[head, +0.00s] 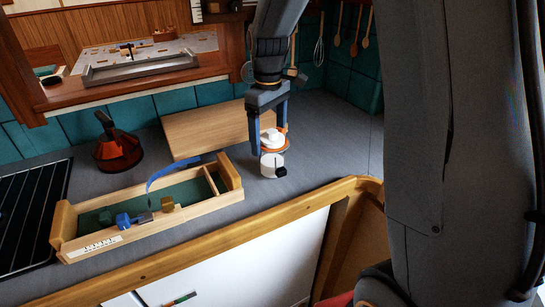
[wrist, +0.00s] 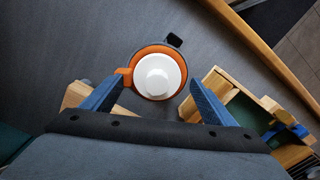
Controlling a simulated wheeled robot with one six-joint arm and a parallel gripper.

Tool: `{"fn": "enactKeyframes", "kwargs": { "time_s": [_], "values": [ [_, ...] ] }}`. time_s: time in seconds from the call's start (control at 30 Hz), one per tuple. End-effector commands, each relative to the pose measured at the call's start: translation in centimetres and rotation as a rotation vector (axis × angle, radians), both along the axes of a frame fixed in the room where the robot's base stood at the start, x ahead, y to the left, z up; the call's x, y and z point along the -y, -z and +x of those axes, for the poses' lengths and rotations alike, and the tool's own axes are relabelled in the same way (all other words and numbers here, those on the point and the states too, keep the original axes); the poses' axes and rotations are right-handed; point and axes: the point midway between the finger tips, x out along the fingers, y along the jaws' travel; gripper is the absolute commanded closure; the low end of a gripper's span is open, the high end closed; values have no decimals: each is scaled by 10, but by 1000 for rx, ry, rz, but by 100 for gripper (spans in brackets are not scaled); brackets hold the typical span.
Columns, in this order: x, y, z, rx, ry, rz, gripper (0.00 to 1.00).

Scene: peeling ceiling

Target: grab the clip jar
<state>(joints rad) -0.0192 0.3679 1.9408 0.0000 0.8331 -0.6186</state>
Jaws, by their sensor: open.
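The clip jar (head: 272,168) stands upright on the grey counter. It has a white body, an orange ring, a white knobbed lid and a black clip at its front. In the wrist view the jar (wrist: 158,76) shows from above, with the black clip at its upper right. My gripper (head: 268,146) points down over the jar, open, with its blue fingers at either side of the lid. In the wrist view the gripper (wrist: 155,84) has its fingertips left and right of the jar's near part. Whether either finger touches the jar is unclear.
A wooden tray (head: 148,229) with blue and tan pieces lies left of the jar. A wooden board (head: 205,130) lies behind. A dark red-brown funnel-shaped object (head: 117,149) and a black hob (head: 32,212) are further left. The counter right of the jar is clear up to its wooden edge.

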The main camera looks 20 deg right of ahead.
Motion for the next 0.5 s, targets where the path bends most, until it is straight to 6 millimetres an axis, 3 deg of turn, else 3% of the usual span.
{"fn": "enactKeyframes", "kwargs": {
  "time_s": [0.5],
  "values": [
    [10, 55, -5, -3, 1, 0, 20]
  ]
}}
